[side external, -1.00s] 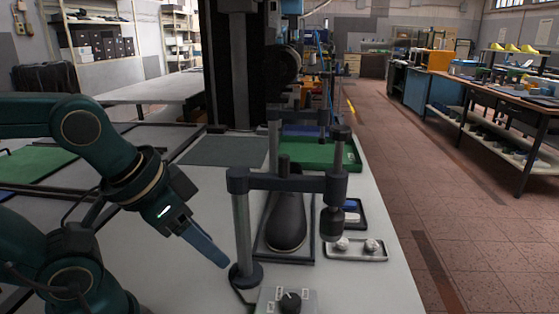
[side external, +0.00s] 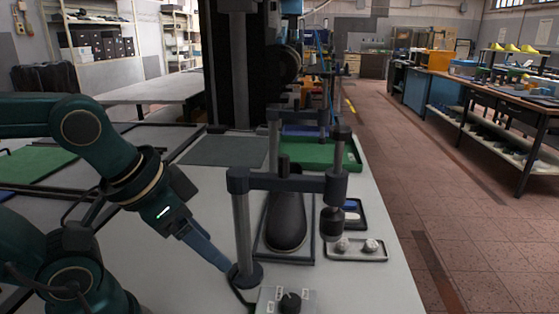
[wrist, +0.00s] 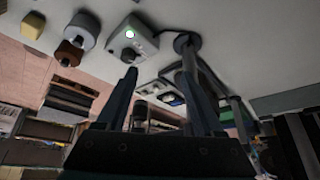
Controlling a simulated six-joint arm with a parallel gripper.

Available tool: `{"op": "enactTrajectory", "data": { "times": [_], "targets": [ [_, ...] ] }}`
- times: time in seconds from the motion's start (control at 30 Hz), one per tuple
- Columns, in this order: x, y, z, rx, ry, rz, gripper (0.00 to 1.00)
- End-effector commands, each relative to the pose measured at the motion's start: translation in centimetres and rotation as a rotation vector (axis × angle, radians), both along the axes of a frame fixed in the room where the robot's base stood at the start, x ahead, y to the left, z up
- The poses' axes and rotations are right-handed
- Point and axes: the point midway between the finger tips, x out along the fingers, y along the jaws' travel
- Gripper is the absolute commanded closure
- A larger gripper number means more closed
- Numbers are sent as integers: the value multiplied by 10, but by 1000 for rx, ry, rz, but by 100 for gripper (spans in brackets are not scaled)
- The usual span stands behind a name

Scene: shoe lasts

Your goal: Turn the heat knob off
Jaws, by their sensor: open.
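The heat knob (side external: 291,302) is a dark round knob on a small light grey control box (side external: 268,299) at the bottom of the side view. In the wrist view the knob (wrist: 128,57) sits on the box's face near a lit green lamp (wrist: 130,32). My gripper (side external: 227,268) points down and right, left of the box and close to the clamp's post base. In the wrist view my gripper (wrist: 160,65) has its fingers apart with nothing held between them. The left fingertip appears near the knob there; contact cannot be told.
A dark clamp frame (side external: 285,183) stands over a black shoe last (side external: 287,222). Its left post (side external: 242,230) rises beside my gripper. A tray with two pale knobs (side external: 357,255) lies right. Bare table (side external: 350,290) lies right of the box.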

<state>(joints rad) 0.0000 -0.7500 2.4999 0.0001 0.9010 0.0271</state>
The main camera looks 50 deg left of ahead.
Motion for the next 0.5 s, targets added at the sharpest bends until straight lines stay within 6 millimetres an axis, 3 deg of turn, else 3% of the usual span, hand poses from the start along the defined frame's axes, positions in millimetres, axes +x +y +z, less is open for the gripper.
{"op": "enactTrajectory", "data": {
  "times": [0.17, 0.5],
  "targets": [
    [4, 0, 8, 87, -9, -161, 31],
    [44, -14, 24, 316, 97, -741, 31]
  ]
}}
